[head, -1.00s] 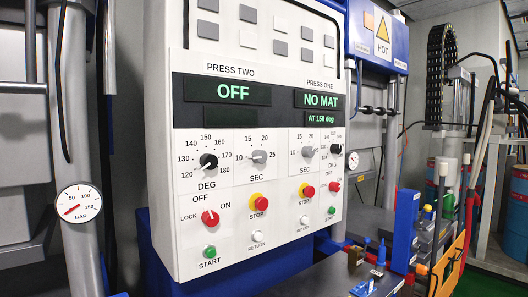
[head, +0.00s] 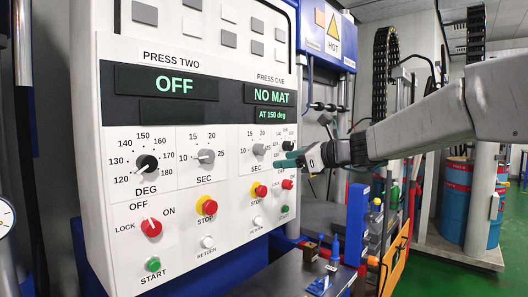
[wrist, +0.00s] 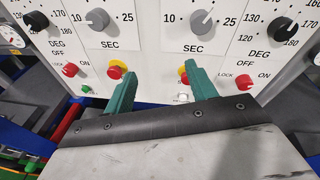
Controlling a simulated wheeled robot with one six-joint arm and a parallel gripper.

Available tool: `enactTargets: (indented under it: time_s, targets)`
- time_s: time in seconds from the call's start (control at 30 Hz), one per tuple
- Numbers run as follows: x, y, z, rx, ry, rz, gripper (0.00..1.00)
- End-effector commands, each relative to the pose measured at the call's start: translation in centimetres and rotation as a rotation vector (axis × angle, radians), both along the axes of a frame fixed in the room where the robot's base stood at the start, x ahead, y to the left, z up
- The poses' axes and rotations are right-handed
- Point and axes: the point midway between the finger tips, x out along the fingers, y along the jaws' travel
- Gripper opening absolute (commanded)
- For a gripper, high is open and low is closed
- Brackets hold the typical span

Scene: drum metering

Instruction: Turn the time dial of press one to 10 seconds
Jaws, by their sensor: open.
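The time dial of press one (head: 259,149) is a grey knob marked SEC on the white control panel (head: 110,215). In the wrist view this dial (wrist: 203,22) shows its pointer slanting up and right, seemingly between 20 and 25. My gripper (head: 282,159) is open and empty, in front of the press one side of the panel. In the wrist view its two green fingers (wrist: 161,67) stand apart, below the level of the dial. The left finger overlaps the area near the press two STOP button; the right one is near the press one STOP button (wrist: 183,75). Neither finger is around the dial.
The press two SEC dial (head: 206,156) and DEG dial (head: 147,164) sit to the left. The press one DEG dial (head: 288,146) is close on the right. Red STOP buttons (head: 261,190) protrude below. The press one display (head: 272,96) reads NO MAT.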

Motion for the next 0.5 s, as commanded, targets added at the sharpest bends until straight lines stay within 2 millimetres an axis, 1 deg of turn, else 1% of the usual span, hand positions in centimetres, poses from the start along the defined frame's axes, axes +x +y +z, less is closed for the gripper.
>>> enactTargets:
  time_s: [0.03,0.1,0.2,0.3,0.37,0.5]
  targets:
    - [2.5,0.7,0.0,0.092,0.06,-0.037,0.56]
    - [5.1,1.1,0.4,0.211,0.132,-0.085,0.56]
    - [7.6,1.4,0.7,0.328,0.204,-0.129,0.56]
    - [8.9,1.7,0.8,0.387,0.241,-0.147,0.56]
    - [9.4,2.1,0.7,0.4,0.251,-0.151,0.56]
    - [10.6,3.6,0.7,0.403,0.251,-0.151,0.56]
